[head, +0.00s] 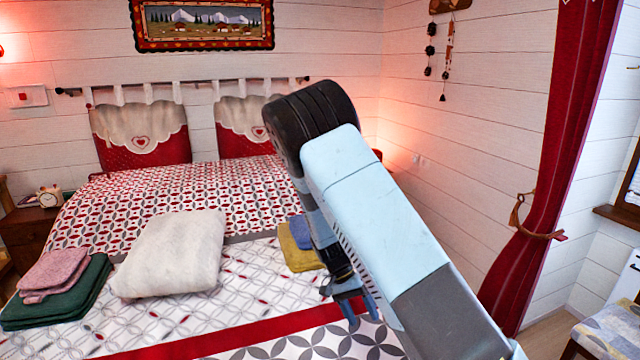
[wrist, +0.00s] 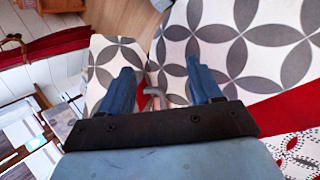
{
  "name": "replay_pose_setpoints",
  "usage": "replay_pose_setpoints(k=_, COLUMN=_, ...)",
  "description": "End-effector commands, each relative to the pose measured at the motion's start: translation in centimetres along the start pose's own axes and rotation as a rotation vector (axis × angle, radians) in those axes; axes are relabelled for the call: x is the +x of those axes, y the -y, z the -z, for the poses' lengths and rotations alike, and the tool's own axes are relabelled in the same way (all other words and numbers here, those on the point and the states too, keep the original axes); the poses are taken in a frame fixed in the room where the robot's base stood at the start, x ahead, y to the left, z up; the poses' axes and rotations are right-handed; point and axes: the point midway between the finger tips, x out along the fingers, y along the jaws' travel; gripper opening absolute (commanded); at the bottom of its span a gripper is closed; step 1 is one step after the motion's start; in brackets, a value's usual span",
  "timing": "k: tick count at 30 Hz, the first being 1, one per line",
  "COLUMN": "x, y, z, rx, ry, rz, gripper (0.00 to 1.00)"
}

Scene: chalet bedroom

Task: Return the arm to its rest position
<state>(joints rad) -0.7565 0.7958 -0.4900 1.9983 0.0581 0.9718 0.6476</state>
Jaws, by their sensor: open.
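My arm rises from the lower right of the head view, bends at a black elbow joint and hangs down over the bed. My gripper (head: 352,300) is at its lower end, above the front part of the bed (head: 262,348). In the wrist view my gripper (wrist: 158,90) shows two blue fingers spread apart with nothing held between them. Patterned bedspread lies beyond the fingers. How high the fingertips are above the bed I cannot tell.
A cream pillow (head: 178,252), folded pink (head: 58,268) and green cloths (head: 62,300), and yellow cloth (head: 298,255) lie on the bed. A nightstand (head: 30,228) holds an alarm clock (head: 49,196).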

Motion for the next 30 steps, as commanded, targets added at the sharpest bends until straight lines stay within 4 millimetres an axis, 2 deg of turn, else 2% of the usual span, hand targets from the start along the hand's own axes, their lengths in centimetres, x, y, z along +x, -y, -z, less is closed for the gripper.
replay_pose_setpoints(k=3, x=-2.4, y=-2.1, z=-0.5, rx=-0.023, ry=0.006, rz=0.080, gripper=0.64)
replay_pose_setpoints(k=15, x=-9.1, y=-9.4, z=-2.7, rx=-0.106, ry=-0.031, rz=0.309, gripper=0.64)
replay_pose_setpoints(k=30, x=-15.1, y=-19.8, z=-7.0, rx=-0.187, ry=-0.189, rz=0.538, gripper=0.64)
